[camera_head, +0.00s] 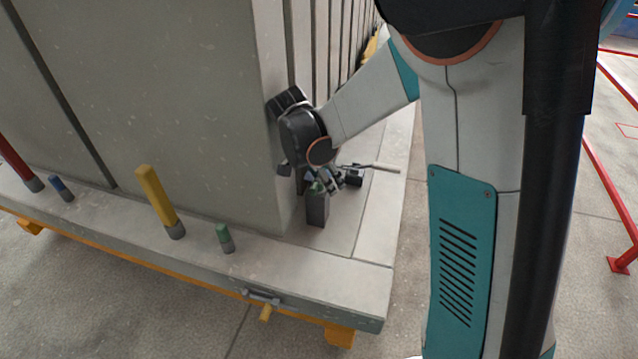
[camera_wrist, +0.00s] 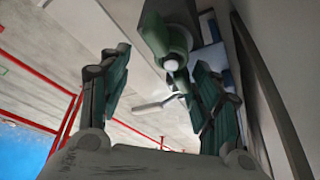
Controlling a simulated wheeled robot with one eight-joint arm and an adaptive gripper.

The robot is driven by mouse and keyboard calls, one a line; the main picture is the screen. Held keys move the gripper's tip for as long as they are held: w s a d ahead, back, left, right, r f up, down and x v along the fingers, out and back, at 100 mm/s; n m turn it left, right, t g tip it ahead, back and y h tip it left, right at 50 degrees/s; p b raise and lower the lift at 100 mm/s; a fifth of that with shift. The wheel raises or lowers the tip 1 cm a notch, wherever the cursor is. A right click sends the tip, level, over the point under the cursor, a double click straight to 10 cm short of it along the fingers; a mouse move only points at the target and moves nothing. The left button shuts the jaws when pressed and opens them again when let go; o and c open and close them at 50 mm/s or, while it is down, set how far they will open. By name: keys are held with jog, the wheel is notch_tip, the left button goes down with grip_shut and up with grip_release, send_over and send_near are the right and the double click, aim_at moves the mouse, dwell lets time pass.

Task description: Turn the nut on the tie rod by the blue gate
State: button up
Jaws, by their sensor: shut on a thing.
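My gripper (camera_head: 335,180) is low beside the end of the grey panel, just above the ledge. Its two dark green finger pads stand on either side in the wrist view (camera_wrist: 158,88). Between and beyond them is a green nut-like part (camera_wrist: 160,42) with a pale round end (camera_wrist: 171,65), which I take as the nut on the tie rod. The jaws are shut on it, though the contact is partly hidden. A pale bar (camera_head: 385,168) sticks out to the right of the gripper; it also shows in the wrist view (camera_wrist: 155,106). A blue part (camera_wrist: 210,27) lies behind the nut.
A dark grey block (camera_head: 317,208) stands under my gripper on the ledge (camera_head: 370,225). Red, blue (camera_head: 61,188), yellow (camera_head: 160,202) and green (camera_head: 225,238) pegs stand along the front ledge. Red rails (camera_head: 610,190) run at right. Floor between is clear.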

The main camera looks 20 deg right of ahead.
jog(key=o, duration=1.7)
jog(key=shift+d+r, duration=0.3)
jog(key=shift+w, duration=0.15)
jog(key=shift+f, duration=0.1)
jog(key=shift+w+r, duration=0.15)
jog(key=shift+r, duration=0.3)
notch_tip(320, 180, up, 9)
jog(key=shift+s, duration=0.25)
jog(key=shift+r, duration=0.1)
